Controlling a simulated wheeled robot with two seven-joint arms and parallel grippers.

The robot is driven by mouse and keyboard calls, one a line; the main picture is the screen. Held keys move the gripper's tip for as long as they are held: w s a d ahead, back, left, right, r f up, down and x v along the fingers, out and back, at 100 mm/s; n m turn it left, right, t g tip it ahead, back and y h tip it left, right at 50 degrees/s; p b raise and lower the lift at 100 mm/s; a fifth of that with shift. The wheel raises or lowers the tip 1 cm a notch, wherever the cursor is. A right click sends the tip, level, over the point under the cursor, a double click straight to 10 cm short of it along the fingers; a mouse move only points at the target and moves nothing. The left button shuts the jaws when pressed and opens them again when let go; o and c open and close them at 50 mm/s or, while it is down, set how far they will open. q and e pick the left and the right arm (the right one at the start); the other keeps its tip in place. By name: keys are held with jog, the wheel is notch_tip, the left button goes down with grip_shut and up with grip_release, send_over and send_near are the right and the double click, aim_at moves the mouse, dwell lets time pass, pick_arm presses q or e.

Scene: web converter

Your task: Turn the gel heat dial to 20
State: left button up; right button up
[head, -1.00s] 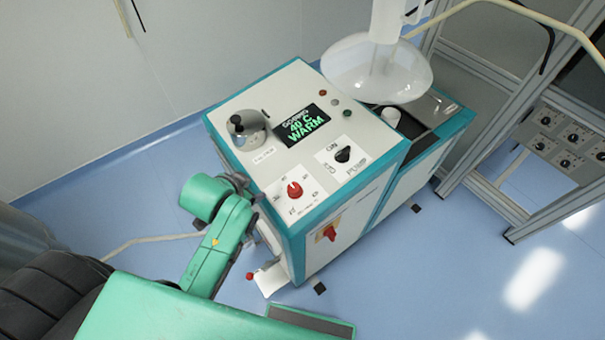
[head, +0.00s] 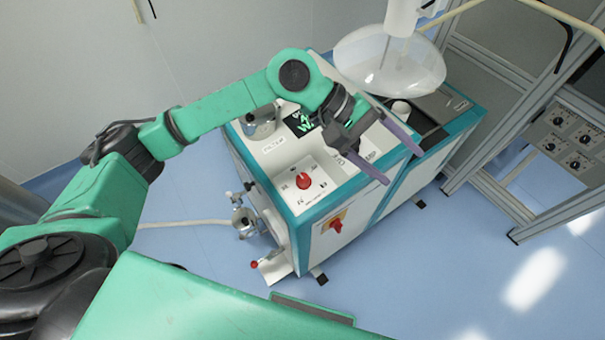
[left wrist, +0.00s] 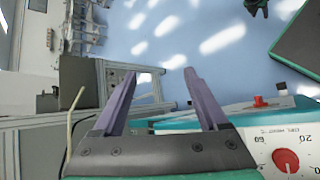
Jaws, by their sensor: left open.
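The gel heat dial is a red knob (head: 303,181) with a printed scale around it, on the white top panel of the machine near its front left corner. It also shows at the lower right of the left wrist view (left wrist: 286,160), near a 60 mark; its exact setting is too small to tell. My left gripper (head: 405,167) is open and empty, to the right of the dial and apart from it, over the panel's right side. Its two purple fingers also show in the left wrist view (left wrist: 160,74). My right gripper is not in view.
The display (head: 301,122) is partly hidden by my left arm. A metal pot (head: 262,124) stands behind the dial. A red switch (head: 337,225) is on the front face. A clear dome (head: 385,65) hangs at the back. A metal frame (head: 500,160) stands right.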

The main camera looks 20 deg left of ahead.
pick_arm(q)
jog(key=w+a+f+m+y, duration=0.3)
jog(key=a+f+y, duration=0.15)
jog(key=a, duration=0.35)
jog(key=m+y, duration=0.2)
jog(key=y, duration=0.4)
send_near(302, 178)
jog(key=shift+t+h, duration=0.3)
jog(key=shift+h, duration=0.05)
jog(key=f+p, duration=0.1)
jog(key=f, duration=0.2)
jog(key=f+p, duration=0.3)
jog(key=f, duration=0.2)
jog(key=shift+s+d+f+p, duration=0.2)
jog(key=shift+d+f+p, duration=0.05)
jog(key=shift+f+p, duration=0.1)
jog(key=shift+f, duration=0.3)
grip_shut()
